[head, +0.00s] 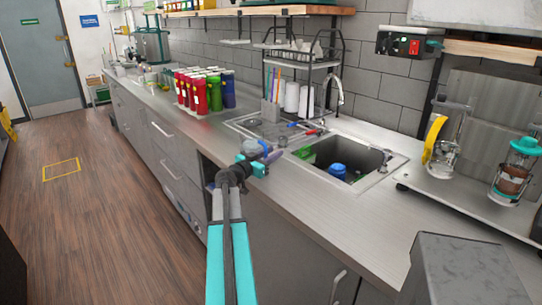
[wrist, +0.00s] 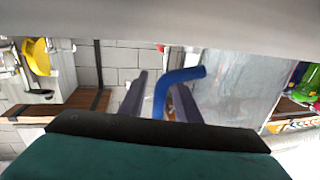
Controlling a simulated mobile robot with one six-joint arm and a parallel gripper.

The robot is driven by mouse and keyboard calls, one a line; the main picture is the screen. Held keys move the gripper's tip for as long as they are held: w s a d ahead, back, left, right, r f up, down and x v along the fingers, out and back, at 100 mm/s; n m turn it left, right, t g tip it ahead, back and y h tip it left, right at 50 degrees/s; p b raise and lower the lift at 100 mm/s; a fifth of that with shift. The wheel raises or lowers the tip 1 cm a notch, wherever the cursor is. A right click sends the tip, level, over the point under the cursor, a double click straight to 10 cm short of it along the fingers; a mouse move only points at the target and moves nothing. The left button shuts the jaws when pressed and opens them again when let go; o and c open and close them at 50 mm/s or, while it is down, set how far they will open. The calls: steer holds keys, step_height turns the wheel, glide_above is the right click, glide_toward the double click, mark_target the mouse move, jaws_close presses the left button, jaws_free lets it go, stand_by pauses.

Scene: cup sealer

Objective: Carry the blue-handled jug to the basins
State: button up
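The jug's blue handle (wrist: 170,86) shows in the middle of the wrist view, which is upside down. Its clear body (wrist: 228,85) fills the space to the right of the handle. My gripper (wrist: 158,88) has its two dark fingers on either side of the handle. A gap shows between the left finger and the handle; the handle overlaps the right finger. In the head view my gripper (head: 272,157) is at the counter's front edge, left of the sink, and the jug is hard to make out behind it.
The sink basin (head: 350,158) lies right of my gripper, with a blue object (head: 338,170) inside. A drying rack (head: 298,75) and tap (head: 337,90) stand behind. Several coloured cups (head: 205,90) stand left. A yellow-handled jug (head: 436,140) stands right. The counter front right (head: 375,215) is bare.

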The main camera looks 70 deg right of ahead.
steer(key=shift+r, duration=0.1)
steer(key=shift+w+a, duration=0.15)
steer(key=shift+a, duration=0.25)
steer(key=b+v, duration=0.3)
steer(key=v, duration=0.7)
steer(key=shift+w+a, duration=0.15)
steer(key=shift+a, duration=0.2)
steer(key=shift+w+a, duration=0.1)
steer(key=shift+a, duration=0.1)
